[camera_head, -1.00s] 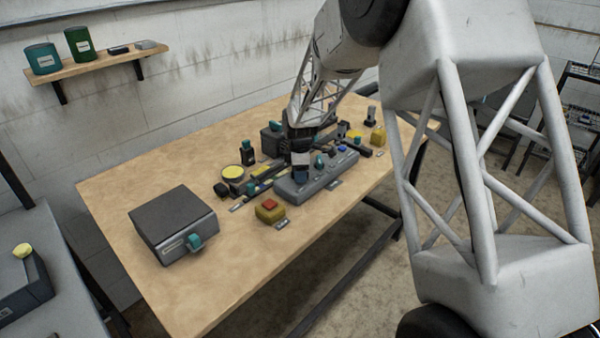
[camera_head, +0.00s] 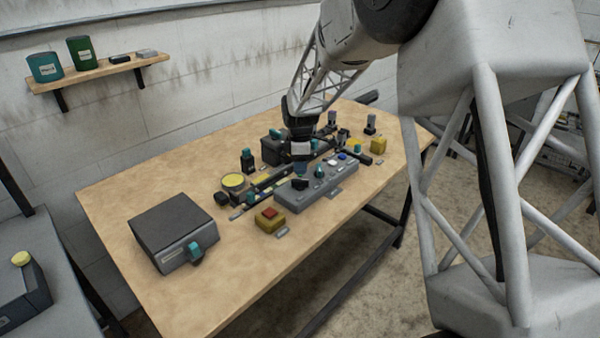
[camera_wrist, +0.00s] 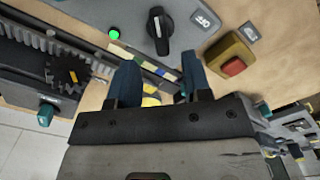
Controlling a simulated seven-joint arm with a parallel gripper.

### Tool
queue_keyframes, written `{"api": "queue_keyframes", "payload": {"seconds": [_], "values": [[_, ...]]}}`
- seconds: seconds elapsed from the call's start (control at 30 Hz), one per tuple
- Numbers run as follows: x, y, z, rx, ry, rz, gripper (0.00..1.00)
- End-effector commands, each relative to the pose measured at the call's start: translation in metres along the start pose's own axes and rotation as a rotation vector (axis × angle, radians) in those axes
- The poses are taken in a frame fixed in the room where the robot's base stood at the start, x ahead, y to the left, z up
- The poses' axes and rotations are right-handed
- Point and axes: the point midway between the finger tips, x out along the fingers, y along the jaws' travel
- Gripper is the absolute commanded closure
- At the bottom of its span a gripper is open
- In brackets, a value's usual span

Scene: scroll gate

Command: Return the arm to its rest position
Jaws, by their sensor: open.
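My gripper (camera_head: 300,166) hangs over the middle of the wooden table, just behind the grey control panel, in the head view. In the wrist view its two dark blue fingers (camera_wrist: 158,84) are spread apart with nothing held between them. The grey control panel (camera_head: 300,198) carries a black rotary knob, which shows in the wrist view (camera_wrist: 159,32) beside a lit green lamp (camera_wrist: 114,34). A toothed rack (camera_wrist: 50,42) with a dark gear (camera_wrist: 68,74) lies to the left in the wrist view.
A dark box (camera_head: 172,225) with a teal handle stands at the left. A yellow block with a red button (camera_head: 270,217) sits in front of the panel. A shelf (camera_head: 100,72) hangs on the wall.

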Motion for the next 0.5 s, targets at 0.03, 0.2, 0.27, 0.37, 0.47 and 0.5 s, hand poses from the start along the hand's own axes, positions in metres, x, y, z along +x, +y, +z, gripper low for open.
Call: {"api": "queue_keyframes", "payload": {"seconds": [0.03,0.2,0.27,0.37,0.47,0.5], "values": [[-0.0043,0.0001,0.0000,0.000,0.000,0.001,0.55],[-0.0115,-0.0002,0.0000,0.000,0.000,0.000,0.55],[-0.0122,-0.0003,0.0000,0.000,0.000,-0.001,0.55],[-0.0123,-0.0003,0.0000,0.000,0.000,-0.001,0.55],[-0.0123,-0.0003,0.0000,0.000,0.000,0.000,0.55],[-0.0123,-0.0003,0.0000,0.000,0.000,0.000,0.55]]}}
